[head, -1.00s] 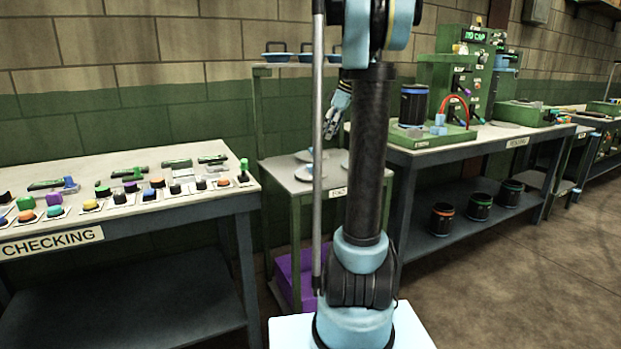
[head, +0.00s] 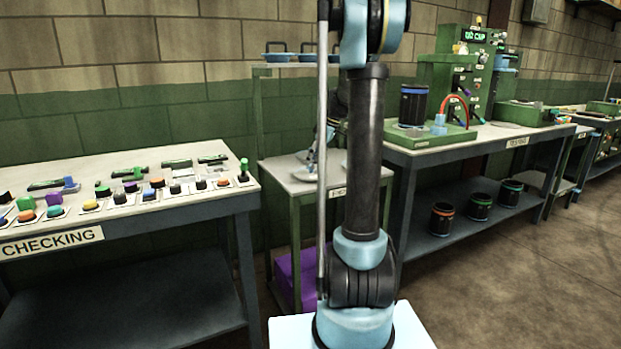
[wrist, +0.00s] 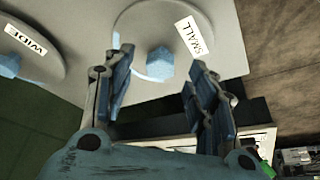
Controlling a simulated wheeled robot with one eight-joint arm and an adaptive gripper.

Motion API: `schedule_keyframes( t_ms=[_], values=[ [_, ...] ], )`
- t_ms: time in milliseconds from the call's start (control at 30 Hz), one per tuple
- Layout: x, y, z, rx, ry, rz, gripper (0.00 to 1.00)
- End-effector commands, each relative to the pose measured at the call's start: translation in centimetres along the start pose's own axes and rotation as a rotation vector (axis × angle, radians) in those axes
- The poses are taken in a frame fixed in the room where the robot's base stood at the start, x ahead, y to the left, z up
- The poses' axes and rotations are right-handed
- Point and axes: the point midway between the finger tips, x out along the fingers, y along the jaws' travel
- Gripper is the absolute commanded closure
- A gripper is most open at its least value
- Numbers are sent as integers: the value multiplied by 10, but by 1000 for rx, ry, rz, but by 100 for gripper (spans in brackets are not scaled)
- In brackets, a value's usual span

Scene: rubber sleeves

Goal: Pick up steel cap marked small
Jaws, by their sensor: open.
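The steel cap marked SMALL (wrist: 150,25) is a grey disc with a blue faceted knob (wrist: 160,63) and a white label. It lies on a pale table top in the wrist view. My gripper (wrist: 158,58) is open, with its two padded fingers either side of the knob in the picture. I cannot tell whether they are down to its height, and no finger clearly touches it. A cap marked WIDE (wrist: 25,70) lies to the left. In the head view my gripper (head: 315,160) is low over the small table, partly hidden behind my arm.
The small table (head: 282,172) stands between the checking bench (head: 150,225) on the left and the testing bench (head: 440,150) on the right. The wide cap is close on the left.

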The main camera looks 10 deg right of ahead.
Motion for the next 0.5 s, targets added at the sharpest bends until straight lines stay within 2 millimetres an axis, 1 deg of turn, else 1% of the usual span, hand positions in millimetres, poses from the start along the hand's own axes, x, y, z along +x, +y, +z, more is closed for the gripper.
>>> schedule_keyframes(
  t_ms=[33,100,200,467,500],
  values=[
    [8,1,-1,-1,0,0,48],
    [16,1,-1,0,0,0,48],
    [24,0,-1,0,0,0,48],
    [26,0,-1,0,0,0,48],
    [26,0,-1,1,0,0,53]
  ],
)
